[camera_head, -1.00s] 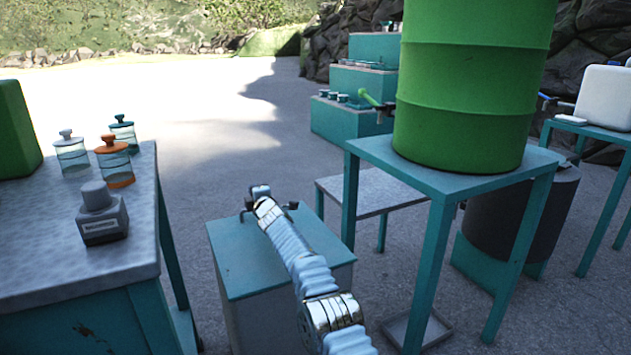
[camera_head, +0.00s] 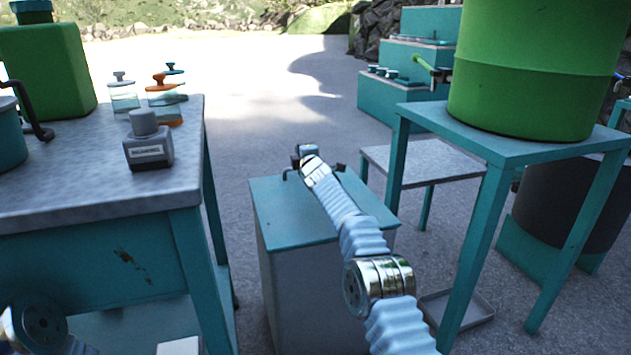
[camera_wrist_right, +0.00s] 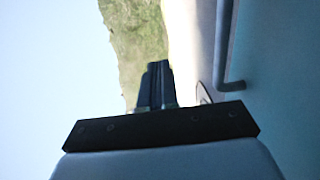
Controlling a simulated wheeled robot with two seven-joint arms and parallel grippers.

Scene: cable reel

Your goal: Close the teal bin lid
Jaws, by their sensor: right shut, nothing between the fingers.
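The bin (camera_head: 322,285) is a pale grey box with a teal lid (camera_head: 285,215), standing on the ground at the middle of the head view. The lid lies flat across the top, and I see no gap along its near edge. My right gripper (camera_head: 306,152) is at the lid's far edge, with my arm stretched over the lid. In the right wrist view its fingers (camera_wrist_right: 155,85) are together and empty. A dark bar handle (camera_wrist_right: 226,50) runs beside the teal lid surface (camera_wrist_right: 280,70) there, apart from the fingers. My left gripper is out of view; only part of my left arm shows.
A workbench (camera_head: 80,195) with jars, a small bottle (camera_head: 147,140) and a green container (camera_head: 48,70) stands left. A teal stand (camera_head: 490,150) with a green barrel (camera_head: 535,65) is close on the right. A low table (camera_head: 425,160) stands behind.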

